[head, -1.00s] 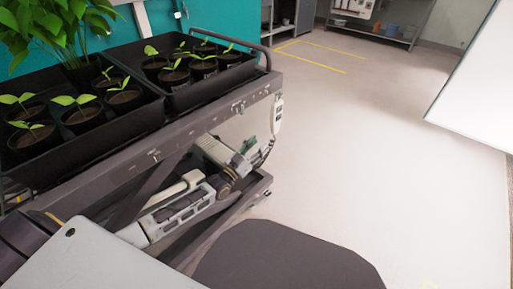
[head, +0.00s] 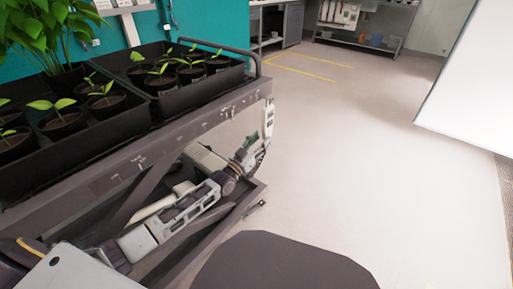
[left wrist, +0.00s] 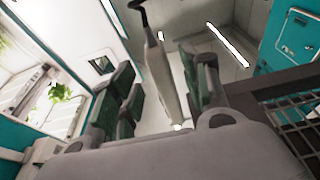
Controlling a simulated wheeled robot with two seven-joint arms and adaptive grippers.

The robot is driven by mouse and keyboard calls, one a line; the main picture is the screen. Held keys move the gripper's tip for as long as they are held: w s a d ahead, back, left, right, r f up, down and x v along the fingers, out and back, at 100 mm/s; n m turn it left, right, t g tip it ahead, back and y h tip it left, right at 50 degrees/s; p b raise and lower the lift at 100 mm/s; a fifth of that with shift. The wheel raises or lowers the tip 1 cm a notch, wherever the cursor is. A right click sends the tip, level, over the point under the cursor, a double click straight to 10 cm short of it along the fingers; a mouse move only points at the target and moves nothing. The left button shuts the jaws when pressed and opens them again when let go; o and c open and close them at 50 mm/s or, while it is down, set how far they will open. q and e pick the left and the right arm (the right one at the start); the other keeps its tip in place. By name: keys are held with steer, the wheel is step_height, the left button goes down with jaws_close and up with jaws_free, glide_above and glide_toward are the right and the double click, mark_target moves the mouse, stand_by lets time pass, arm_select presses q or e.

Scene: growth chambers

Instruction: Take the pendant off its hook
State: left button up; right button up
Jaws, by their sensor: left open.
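The pendant (head: 268,121) is a slim pale hand control hanging upright at the end of the cart's side rail, with a dark cable below it. In the left wrist view the pendant (left wrist: 169,88) shows as a long pale body between the green finger pads, with a dark curved piece at its top. I cannot tell whether that piece is the hook. My left gripper (head: 251,157) is at the pendant's lower part, open, its fingers (left wrist: 160,88) on either side of it. Contact is not clear. My right gripper is not in view.
The grey cart (head: 190,128) carries black trays (head: 158,107) of potted seedlings and a leafy plant (head: 45,38) close above my left arm. A white panel (head: 475,85) stands at the right. A shelf (head: 362,38) is far back. The floor between is clear.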

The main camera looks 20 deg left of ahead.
mark_target(263, 133)
arm_select(q)
steer(key=shift+b+x, duration=0.5)
steer(key=shift+x, duration=1.8)
jaws_close()
steer(key=shift+r+p, duration=1.05)
steer(key=s+d+p, duration=0.2)
steer(key=d+p, duration=0.2)
steer(key=d, duration=0.2)
steer(key=shift+d, duration=0.3)
stand_by(2.9)
